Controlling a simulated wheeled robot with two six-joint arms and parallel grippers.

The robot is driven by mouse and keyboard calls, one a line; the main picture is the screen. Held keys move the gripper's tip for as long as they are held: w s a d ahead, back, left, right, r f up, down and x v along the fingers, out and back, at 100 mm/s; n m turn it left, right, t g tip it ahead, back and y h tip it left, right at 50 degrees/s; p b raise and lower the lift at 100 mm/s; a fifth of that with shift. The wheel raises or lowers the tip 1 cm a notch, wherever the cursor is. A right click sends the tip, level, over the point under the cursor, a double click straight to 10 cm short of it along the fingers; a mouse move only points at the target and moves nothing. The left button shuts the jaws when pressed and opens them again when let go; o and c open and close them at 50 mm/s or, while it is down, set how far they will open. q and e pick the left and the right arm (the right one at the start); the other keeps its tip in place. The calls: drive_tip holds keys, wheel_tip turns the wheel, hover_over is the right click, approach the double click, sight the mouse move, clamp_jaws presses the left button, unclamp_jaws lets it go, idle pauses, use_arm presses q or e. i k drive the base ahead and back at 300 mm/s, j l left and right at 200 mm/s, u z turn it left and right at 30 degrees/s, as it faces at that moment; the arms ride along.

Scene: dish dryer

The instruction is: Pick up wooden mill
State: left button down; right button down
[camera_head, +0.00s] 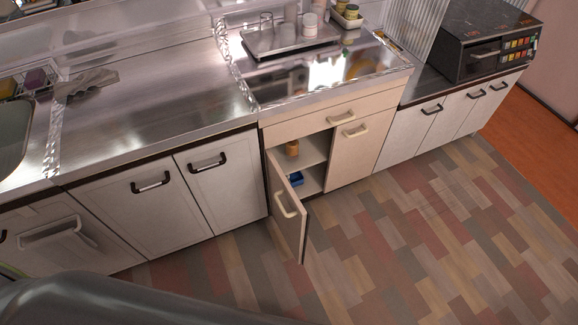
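A small brown, wood-coloured object (292,147) stands on the upper shelf inside the open cabinet. It may be the wooden mill, but it is too small to tell for sure. The cabinet's left door (287,207) stands open toward the floor, and the right door is shut. Neither of my grippers is in view.
A blue item (296,179) sits lower in the cabinet. A tray (292,40) with glasses and cups stands on the counter above. A black oven (488,42) is at the right, a sink (14,135) at the left. The wood floor (400,250) in front is clear.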

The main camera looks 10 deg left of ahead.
sight(291, 150)
drive_tip(key=i+l+u, duration=0.1)
drive_tip(key=u, duration=0.45)
drive_tip(key=i+l+u, duration=0.25)
drive_tip(key=l, duration=0.4)
drive_tip(key=l+u, duration=0.2)
drive_tip(key=l, duration=0.45)
drive_tip(key=i+l+u, duration=0.25)
drive_tip(key=l, duration=0.45)
drive_tip(key=k+j, duration=0.05)
drive_tip(key=k, duration=0.05)
